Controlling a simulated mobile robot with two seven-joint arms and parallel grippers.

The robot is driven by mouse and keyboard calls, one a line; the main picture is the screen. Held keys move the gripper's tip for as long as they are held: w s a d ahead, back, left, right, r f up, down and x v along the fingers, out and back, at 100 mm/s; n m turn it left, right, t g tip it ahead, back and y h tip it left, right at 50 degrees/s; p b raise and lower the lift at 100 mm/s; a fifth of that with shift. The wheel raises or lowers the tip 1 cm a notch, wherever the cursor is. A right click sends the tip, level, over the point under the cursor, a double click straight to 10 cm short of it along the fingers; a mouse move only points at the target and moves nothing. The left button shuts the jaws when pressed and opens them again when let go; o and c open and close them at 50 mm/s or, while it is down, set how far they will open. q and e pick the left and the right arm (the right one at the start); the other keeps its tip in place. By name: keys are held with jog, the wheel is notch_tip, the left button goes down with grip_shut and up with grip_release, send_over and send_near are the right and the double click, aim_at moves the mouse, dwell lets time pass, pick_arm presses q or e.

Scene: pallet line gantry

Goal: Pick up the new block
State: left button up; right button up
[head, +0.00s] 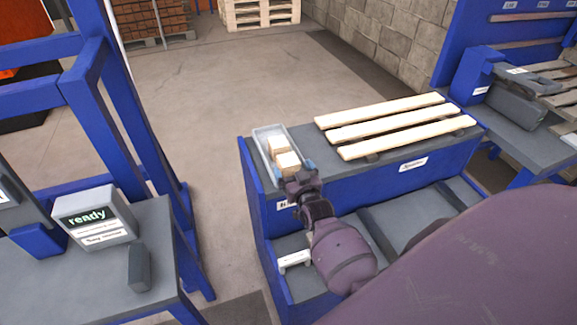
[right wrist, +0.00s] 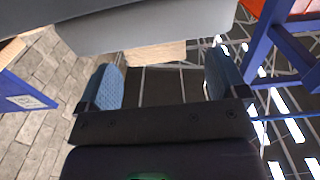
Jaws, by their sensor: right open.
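A light grey tray (head: 261,154) stands at the left end of the blue workbench and holds two pale wooden blocks, a far block (head: 278,144) and a near block (head: 288,161). I cannot tell which is the new one. My right gripper (head: 294,170) reaches in at the near end of the tray, close to the near block, its blue-padded fingers apart. In the right wrist view the open fingers (right wrist: 165,80) show with a wooden block face (right wrist: 155,54) beyond the gap between them, partly hidden by a grey surface. My left gripper is not in view.
Three pale slats (head: 395,124) lie on the workbench right of the tray. Open bays (head: 400,210) are below the bench front. The floor between is clear.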

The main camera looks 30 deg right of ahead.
aim_at(292, 166)
jog(key=shift+x, duration=2.6)
jog(key=shift+d+f, duration=0.1)
jog(key=shift+f, duration=0.1)
jog(key=c, duration=1)
